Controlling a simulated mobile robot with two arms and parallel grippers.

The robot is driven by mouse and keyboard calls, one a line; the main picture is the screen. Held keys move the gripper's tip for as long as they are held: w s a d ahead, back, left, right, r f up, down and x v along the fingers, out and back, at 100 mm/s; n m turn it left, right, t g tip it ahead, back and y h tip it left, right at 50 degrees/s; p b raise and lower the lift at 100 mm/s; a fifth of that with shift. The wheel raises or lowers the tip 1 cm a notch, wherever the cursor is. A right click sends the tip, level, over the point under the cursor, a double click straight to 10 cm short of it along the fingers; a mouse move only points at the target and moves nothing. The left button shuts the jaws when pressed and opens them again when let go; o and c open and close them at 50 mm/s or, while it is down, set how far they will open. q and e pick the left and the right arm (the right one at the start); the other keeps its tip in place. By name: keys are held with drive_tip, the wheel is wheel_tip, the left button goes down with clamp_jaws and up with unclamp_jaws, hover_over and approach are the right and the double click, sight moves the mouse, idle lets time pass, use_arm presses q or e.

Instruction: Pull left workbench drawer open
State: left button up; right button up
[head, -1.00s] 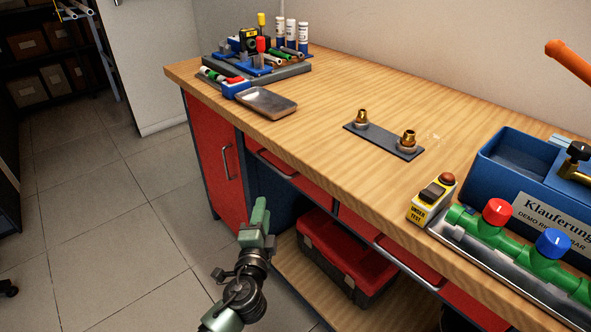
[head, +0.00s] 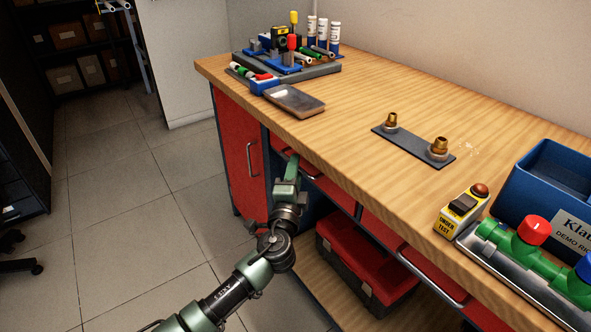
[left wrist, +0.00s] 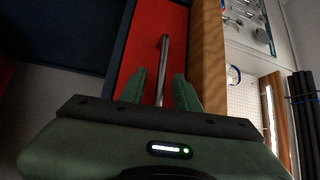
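The left workbench drawer (head: 338,193) is a red front under the wooden top, and it looks closed. Its grey bar handle (head: 316,179) is partly hidden by my left gripper (head: 288,165). In the left wrist view the red drawer front (left wrist: 143,45) fills the middle, with the metal handle (left wrist: 163,68) running upright in the picture. My left gripper (left wrist: 159,88) is open, with one finger on each side of the handle's line. Contact with the handle cannot be told. My right gripper is not in view.
A red cabinet door (head: 242,150) is left of the drawer. A red toolbox (head: 365,262) sits on the lower shelf. A metal tray (head: 294,101), a plate with brass fittings (head: 412,146) and a yellow tester (head: 462,210) are on the workbench top (head: 350,120).

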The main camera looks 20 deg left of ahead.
use_arm(q)
drive_tip(key=shift+c, duration=0.3)
clamp_jaws()
idle(1.1)
